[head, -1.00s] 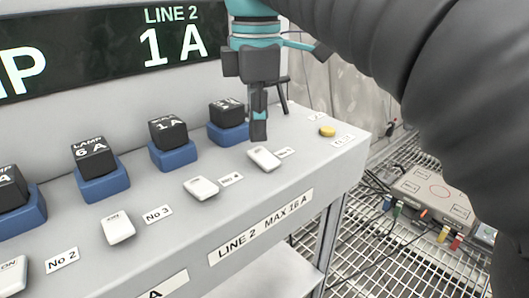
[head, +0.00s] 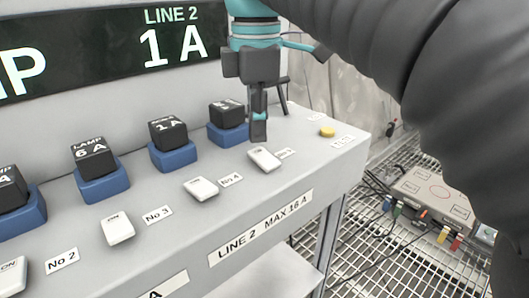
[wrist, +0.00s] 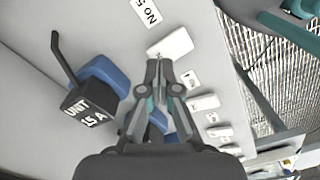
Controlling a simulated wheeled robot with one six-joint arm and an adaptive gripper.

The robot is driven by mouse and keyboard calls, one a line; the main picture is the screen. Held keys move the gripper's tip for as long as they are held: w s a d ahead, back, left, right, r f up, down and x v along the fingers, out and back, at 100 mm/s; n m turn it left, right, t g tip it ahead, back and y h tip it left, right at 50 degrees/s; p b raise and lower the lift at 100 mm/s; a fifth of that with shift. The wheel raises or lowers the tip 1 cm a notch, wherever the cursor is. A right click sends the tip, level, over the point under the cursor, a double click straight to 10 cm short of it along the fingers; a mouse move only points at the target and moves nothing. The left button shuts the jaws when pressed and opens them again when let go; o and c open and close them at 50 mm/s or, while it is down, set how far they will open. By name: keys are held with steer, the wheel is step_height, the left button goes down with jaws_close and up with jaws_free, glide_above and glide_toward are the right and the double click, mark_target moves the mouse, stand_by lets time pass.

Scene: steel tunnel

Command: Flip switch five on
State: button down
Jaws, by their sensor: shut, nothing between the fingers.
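Switch five (head: 264,159) is the white rocker at the right end of the row on the sloping grey panel. Its label reads "No 5" in the wrist view (wrist: 147,12). In that view the switch (wrist: 172,43) lies just beyond my fingertips. My gripper (head: 258,138) is shut and empty, pointing down at the back end of switch five. The wrist view also shows my gripper (wrist: 158,64) with its fingertips together by the switch's edge. I cannot tell whether they touch it, nor which way the rocker is tilted.
Switch four (head: 201,188) and switch three (head: 117,228) are to the left. Black blocks on blue bases stand behind the row, including one (head: 227,113) left of my gripper. A yellow button (head: 327,132) is to the right. A display (head: 110,45) reads "LINE 2 1 A".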

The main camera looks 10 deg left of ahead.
mark_target(257, 151)
steer(key=shift+f+b, duration=0.85)
steer(key=shift+f, duration=0.45)
stand_by(0.8)
step_height(257, 151, up, 5)
steer(key=p, duration=0.4)
steer(key=shift+p, duration=0.35)
steer(key=shift+r, duration=1.05)
steer(key=shift+s, duration=0.1)
